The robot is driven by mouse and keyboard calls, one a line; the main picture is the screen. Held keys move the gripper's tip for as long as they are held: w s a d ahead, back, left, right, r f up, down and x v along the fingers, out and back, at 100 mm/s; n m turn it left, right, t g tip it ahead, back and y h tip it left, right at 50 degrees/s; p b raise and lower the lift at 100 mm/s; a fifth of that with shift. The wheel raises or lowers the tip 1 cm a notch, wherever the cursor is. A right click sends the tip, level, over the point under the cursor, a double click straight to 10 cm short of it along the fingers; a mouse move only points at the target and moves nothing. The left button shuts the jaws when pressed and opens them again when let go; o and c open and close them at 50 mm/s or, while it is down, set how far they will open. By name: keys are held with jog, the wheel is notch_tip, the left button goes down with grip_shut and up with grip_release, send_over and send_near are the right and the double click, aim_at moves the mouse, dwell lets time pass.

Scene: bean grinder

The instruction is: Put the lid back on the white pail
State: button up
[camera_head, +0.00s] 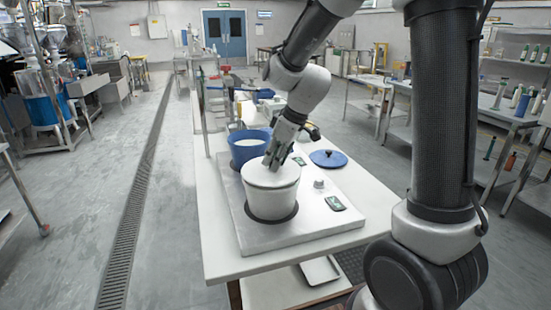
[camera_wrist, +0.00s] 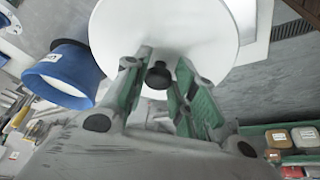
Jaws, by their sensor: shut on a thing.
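The white pail (camera_head: 271,202) stands in a dark round recess on the grey plate on the table. Its white lid (camera_head: 256,176) lies at the top of the pail, over the opening. I cannot tell whether it is fully seated. My gripper (camera_head: 274,163) points down at the lid's middle from above. In the wrist view my gripper (camera_wrist: 163,60) is shut on the lid's dark knob (camera_wrist: 158,76), with a green-padded finger on each side. The white lid (camera_wrist: 165,28) fills the top middle there and hides the pail's inside.
A blue pail (camera_head: 246,150) with pale contents stands close behind the white pail, and it also shows in the wrist view (camera_wrist: 62,72). A blue lid (camera_head: 328,158) lies to the right.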

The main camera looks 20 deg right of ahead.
dwell(0.3)
jog(key=o, duration=1.1)
jog(key=o, duration=0.5)
jog(key=shift+r, duration=3.45)
grip_shut()
